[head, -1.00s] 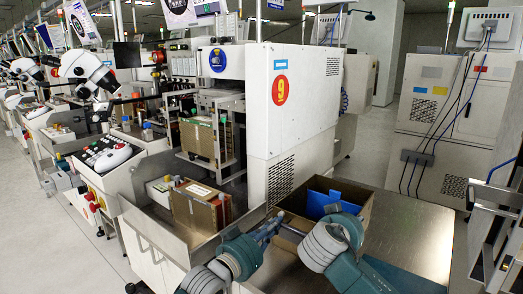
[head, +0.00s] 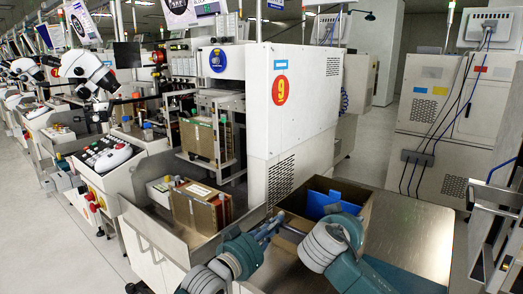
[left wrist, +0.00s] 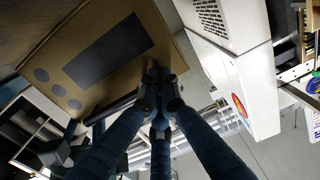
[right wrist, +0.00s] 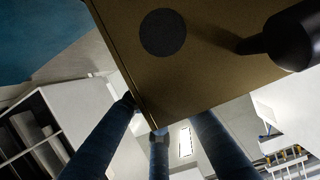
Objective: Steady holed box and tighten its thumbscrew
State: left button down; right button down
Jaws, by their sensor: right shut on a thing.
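The brown holed box (head: 360,208) is at the bench's near left in the head view, open at the top with blue inside. The left wrist view shows a box face (left wrist: 75,75) with a dark rectangle and several round holes. The right wrist view shows one round hole on the box (right wrist: 205,80). My left gripper (head: 270,229) is beside the box; its fingertips (left wrist: 160,92) are close together at the box's edge, and their grip is unclear. My right gripper (right wrist: 150,118) is shut on the box's edge. I cannot make out the thumbscrew clearly.
The metal bench (head: 415,235) is clear to the right of the box. A white machine (head: 290,105) marked 9 stands behind. Another brown box (head: 195,208) sits in a tray to the left. A dark tapered part (right wrist: 290,40) reaches in close to the box face.

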pick_arm(q)
jog(key=v, duration=0.6)
jog(key=shift+f, duration=0.45)
jog(key=x, duration=0.6)
jog(key=shift+w+f, duration=0.2)
jog(key=shift+w, duration=0.2)
jog(key=shift+s+d+r, duration=0.1)
jog(key=shift+d+r, duration=0.05)
jog(key=shift+r, duration=0.25)
dwell(0.6)
jog(key=shift+r+h, duration=0.3)
jog(key=shift+r, duration=0.15)
